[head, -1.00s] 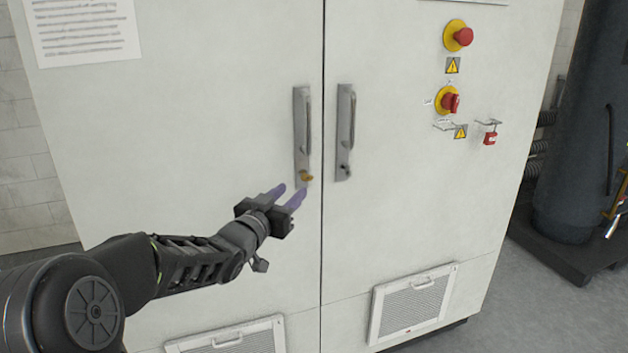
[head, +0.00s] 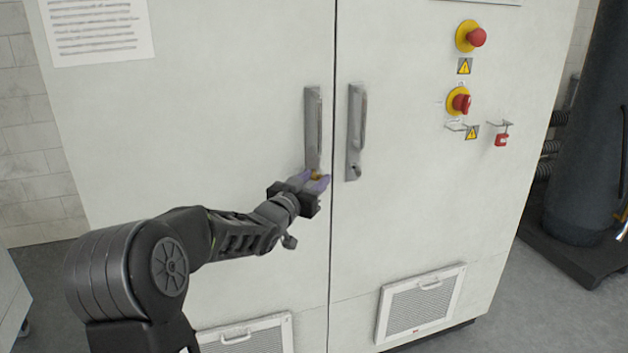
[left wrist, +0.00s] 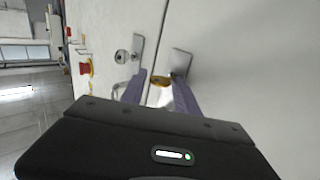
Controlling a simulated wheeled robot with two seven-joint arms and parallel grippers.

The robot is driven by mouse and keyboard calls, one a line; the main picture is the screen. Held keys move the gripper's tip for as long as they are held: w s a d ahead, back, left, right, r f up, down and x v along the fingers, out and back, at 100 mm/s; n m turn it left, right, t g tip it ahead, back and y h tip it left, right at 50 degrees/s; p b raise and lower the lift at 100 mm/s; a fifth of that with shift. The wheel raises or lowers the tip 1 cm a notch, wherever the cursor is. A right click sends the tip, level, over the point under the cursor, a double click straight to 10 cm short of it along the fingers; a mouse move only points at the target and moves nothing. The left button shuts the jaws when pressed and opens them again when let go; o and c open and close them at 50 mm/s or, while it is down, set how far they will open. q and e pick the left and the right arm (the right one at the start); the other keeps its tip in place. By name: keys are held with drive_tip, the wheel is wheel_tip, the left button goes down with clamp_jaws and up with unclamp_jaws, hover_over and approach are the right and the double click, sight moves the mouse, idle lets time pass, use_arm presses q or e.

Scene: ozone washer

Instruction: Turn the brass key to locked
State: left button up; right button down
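The brass key (head: 316,174) sits at the lower end of the grey handle plate (head: 313,130) on the left cabinet door. My left gripper (head: 312,181) reaches it from below left, with its purple fingertips at the key. In the left wrist view the brass key (left wrist: 160,81) lies between the two purple fingers (left wrist: 161,92), with a gap across them. The gripper looks open around the key; whether either finger touches it, I cannot tell. The fingers partly hide the key in the head view. My right gripper is out of view.
A second handle (head: 355,130) with a dark keyhole is close by on the right door. A red emergency button (head: 476,38), a red rotary switch (head: 461,103) and a red padlock (head: 501,140) are farther right. A vent (head: 420,303) is low on the right door.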

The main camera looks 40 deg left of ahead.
use_arm(q)
drive_tip(key=shift+c, duration=0.4)
clamp_jaws()
drive_tip(key=shift+f, duration=0.1)
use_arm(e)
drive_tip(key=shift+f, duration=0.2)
